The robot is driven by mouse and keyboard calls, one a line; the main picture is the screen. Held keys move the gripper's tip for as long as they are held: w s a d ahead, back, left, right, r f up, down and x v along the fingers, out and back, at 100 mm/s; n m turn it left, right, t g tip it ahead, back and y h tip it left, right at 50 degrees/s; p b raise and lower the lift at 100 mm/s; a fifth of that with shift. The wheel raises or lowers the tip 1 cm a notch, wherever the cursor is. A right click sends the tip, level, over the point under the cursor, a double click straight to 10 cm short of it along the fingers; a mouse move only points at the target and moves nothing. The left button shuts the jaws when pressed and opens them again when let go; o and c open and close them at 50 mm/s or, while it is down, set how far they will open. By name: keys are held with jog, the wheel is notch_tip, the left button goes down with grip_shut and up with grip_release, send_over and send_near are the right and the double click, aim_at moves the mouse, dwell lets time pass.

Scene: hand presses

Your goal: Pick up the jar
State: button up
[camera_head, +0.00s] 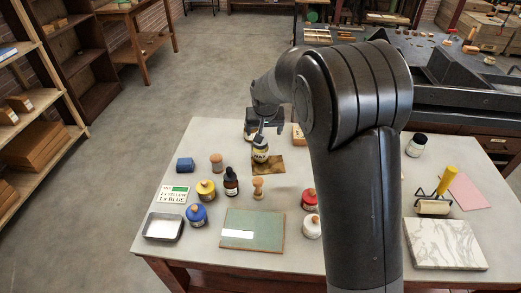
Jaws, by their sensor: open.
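A small jar (260,153) with a dark lower part and a pale yellow label stands upright at or just behind a brown sheet on the table. My gripper (261,134) is right above it, pointing down at its top. The jaws are open, and their tips are small and dark, so I cannot tell whether they are around the jar's top or just above it. Another jar (416,145), with a dark lid and a white label, stands at the right of the table, apart from my gripper.
Near the first jar are a dark dropper bottle (231,182), a wooden knob-shaped tool (258,188), and yellow (206,190) and blue (196,215) pots. A green board (252,232) lies in front. A marble slab (444,243) and roller (434,206) are right. My arm hides the middle right.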

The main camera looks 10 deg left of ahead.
send_over(260, 150)
jog(key=w, duration=0.1)
jog(key=f, duration=0.5)
jog(key=shift+w+d+f, duration=0.1)
jog(key=shift+d+f, duration=0.2)
jog(key=shift+a+x, duration=0.2)
jog(key=shift+x, duration=2.5)
jog(key=shift+c, duration=0.4)
jog(key=c, duration=1.2)
jog(key=shift+r, duration=0.2)
